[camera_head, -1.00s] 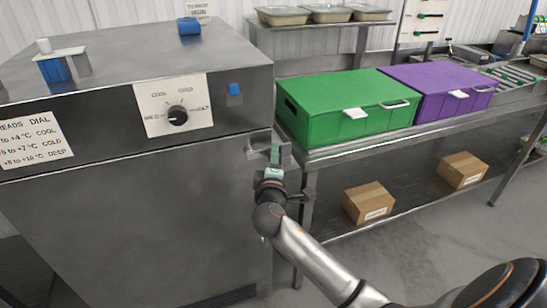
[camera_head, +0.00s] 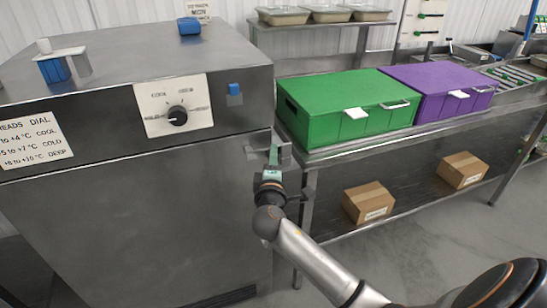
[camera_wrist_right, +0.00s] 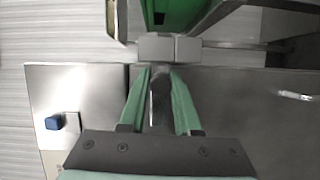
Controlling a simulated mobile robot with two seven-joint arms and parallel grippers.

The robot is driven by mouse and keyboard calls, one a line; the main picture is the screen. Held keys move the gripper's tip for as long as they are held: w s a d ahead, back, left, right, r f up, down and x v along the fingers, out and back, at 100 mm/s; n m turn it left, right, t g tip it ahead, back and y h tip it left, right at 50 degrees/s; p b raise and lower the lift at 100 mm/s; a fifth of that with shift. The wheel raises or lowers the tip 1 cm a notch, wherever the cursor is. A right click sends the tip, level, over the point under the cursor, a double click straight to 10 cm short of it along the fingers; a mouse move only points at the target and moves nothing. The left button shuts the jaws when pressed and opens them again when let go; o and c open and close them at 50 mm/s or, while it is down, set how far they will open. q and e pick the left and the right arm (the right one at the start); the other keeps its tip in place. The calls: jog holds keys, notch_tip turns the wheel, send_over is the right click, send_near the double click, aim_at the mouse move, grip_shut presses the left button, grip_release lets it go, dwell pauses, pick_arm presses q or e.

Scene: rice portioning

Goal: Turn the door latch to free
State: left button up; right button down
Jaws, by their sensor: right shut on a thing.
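The door latch (camera_wrist_right: 160,88) is a dark metal lever at the right front edge of the steel cabinet (camera_head: 150,195). In the right wrist view it lies between the two green fingers of my right gripper (camera_wrist_right: 160,95), below a grey metal block (camera_wrist_right: 170,47). In the head view my right gripper (camera_head: 274,160) is at the cabinet's edge, with its fingers pointing up and shut on the latch. The fingers and wrist hide most of the latch there, so its exact angle is hard to tell. My left gripper is not in view.
A dial panel (camera_head: 173,106) is on the cabinet front. A green box (camera_head: 345,95) and a purple box (camera_head: 437,80) stand on the steel bench (camera_head: 340,151) to the right. Cardboard boxes (camera_head: 368,202) sit on its lower shelf. The floor in front is clear.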

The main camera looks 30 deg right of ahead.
jog(key=shift+r, duration=0.2)
jog(key=shift+w+a+r+n+t+h, duration=0.15)
jog(key=shift+r+n+t, duration=0.35)
jog(key=shift+n, duration=0.5)
jog(key=shift+s+r+n+t+h, duration=0.1)
jog(key=shift+r+n+t+h, duration=0.2)
jog(key=shift+r+n, duration=0.55)
jog(key=shift+w+a+r+n+t+y, duration=0.15)
jog(key=shift+a+r+n+t+y, duration=0.5)
jog(key=shift+n, duration=2.15)
jog(key=shift+w+a+r+n+t+y, duration=0.2)
jog(key=shift+a+n+t+y, duration=0.9)
jog(key=shift+n, duration=1.75)
jog(key=shift+w+a+r+n+t+y, duration=0.15)
jog(key=shift+a+r+n+t+y, duration=0.7)
jog(key=shift+n, duration=1.95)
jog(key=shift+d+f+n+t, duration=0.1)
jog(key=shift+f+n+t, duration=0.2)
jog(key=shift+f+t, duration=0.15)
jog(key=shift+f, duration=0.1)
jog(key=c, duration=0.7)
grip_release()
jog(key=shift+w, duration=0.1)
jog(key=shift+c, duration=0.2)
jog(key=shift+o, duration=0.5)
jog(key=shift+f, duration=0.15)
